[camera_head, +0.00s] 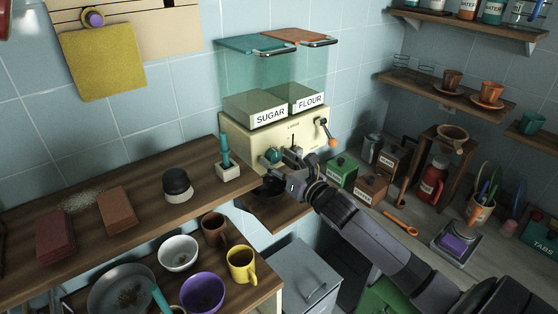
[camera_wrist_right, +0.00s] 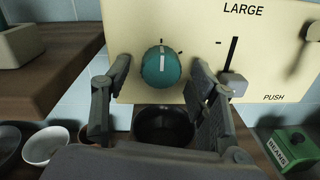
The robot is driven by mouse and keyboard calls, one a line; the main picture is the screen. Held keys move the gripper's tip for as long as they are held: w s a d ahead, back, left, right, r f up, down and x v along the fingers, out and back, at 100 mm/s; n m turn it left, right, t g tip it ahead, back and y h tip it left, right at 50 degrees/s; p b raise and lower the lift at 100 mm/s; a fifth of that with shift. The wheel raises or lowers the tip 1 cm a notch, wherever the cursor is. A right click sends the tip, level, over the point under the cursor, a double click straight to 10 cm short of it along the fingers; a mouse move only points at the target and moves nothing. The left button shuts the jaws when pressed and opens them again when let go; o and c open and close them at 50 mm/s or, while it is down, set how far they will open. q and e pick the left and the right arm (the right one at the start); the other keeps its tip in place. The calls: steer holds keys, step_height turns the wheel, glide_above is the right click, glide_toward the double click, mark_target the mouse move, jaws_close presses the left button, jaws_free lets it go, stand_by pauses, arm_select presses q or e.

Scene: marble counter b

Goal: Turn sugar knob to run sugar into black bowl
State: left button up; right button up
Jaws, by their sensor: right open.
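The cream dispenser (camera_head: 243,136) stands against the back wall, with clear bins labelled SUGAR (camera_head: 270,115) and FLOUR (camera_head: 310,100) on top. A round teal knob (camera_wrist_right: 161,66) with a pale stripe is on its front panel, and it also shows in the head view (camera_head: 273,155). My right gripper (camera_wrist_right: 158,75) is open, its fingers on either side of the knob with gaps visible; I cannot tell whether either touches it. The black bowl (camera_wrist_right: 163,126) sits below the knob, partly hidden by my gripper; its contents are unclear. My left gripper is not in view.
A slider (camera_wrist_right: 232,84) is right of the knob, and an orange-tipped lever (camera_head: 326,132) is on the dispenser's right side. A green BEANS box (camera_head: 343,168) stands to the right. A teal-handled brush in a holder (camera_head: 228,168) stands on the wooden shelf at left.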

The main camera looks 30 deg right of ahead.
steer(key=shift+c, duration=0.5)
steer(key=c, duration=1.1)
